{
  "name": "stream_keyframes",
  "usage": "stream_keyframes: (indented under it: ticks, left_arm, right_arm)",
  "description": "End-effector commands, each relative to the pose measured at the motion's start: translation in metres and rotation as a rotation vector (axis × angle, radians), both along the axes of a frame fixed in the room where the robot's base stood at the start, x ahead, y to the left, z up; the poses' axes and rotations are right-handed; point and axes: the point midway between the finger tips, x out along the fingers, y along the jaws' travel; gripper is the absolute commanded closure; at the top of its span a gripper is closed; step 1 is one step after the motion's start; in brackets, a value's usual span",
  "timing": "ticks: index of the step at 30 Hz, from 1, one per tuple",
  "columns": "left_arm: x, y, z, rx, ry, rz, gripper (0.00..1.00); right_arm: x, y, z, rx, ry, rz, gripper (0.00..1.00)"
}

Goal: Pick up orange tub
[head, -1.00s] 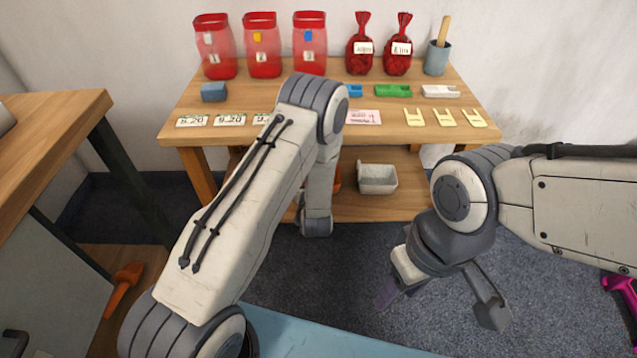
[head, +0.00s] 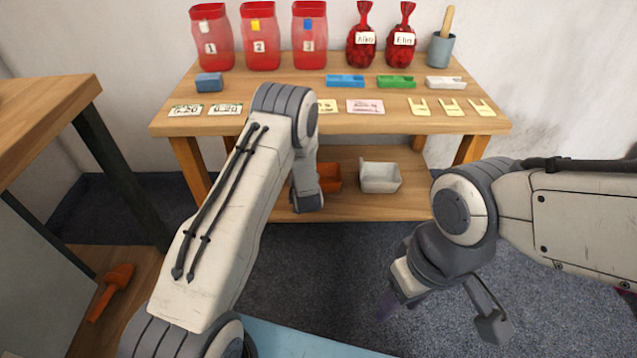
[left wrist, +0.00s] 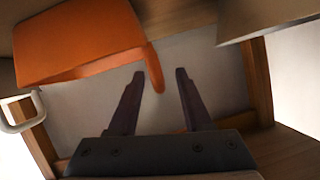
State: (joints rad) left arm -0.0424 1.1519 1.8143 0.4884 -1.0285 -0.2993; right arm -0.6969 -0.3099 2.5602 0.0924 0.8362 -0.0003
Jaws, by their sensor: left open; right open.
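The orange tub (head: 328,177) is on the lower shelf of the bench, left of a white tub (head: 380,177). My left arm partly hides it in the head view. In the left wrist view, a large orange body (left wrist: 80,40), which looks like the tub, fills the upper left, with a narrow orange strip hanging from its right side. My left gripper (left wrist: 160,76) is open, its two dark fingers apart near that strip; I cannot tell whether they touch it. Its fingers are hidden in the head view. My right gripper (head: 388,302) is open and empty above the floor.
The bench top (head: 350,121) holds red jars (head: 260,40), red bags (head: 362,40), coloured blocks and labels above the shelf. A wooden table (head: 45,110) is at left, with an orange tool (head: 112,290) low beneath it. Carpet in front of the shelf is clear.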

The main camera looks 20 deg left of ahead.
Motion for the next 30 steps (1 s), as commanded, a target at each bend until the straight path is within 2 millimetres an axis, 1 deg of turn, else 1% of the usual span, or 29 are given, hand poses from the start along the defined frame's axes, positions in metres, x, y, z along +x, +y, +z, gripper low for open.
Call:
stream_keyframes:
  ticks: [4,5,6,8,30]
  left_arm:
    - [-0.0002,-0.0001,0.0007,0.0,0.0,0.0,0.51]
    - [-0.0002,-0.0001,0.0007,0.0,0.0,0.0,0.62]
    - [-0.0002,-0.0001,0.0007,0.0,0.0,0.0,0.77]
    - [-0.0004,-0.0001,0.0006,0.0,0.0,0.0,1.0]
    - [-0.0005,-0.0004,0.0004,0.001,0.0,0.0,1.0]
  right_arm:
    - [0.0,0.0001,0.0009,0.0,0.0,0.0,0.5]
    - [0.0,0.0001,0.0009,0.0,0.0,0.0,0.5]
    - [0.0,0.0001,0.0009,0.0,0.0,0.0,0.5]
    - [0.0,0.0001,0.0009,0.0,0.0,0.0,0.5]
    - [0.0,0.0001,0.0008,0.0,0.0,0.0,0.5]
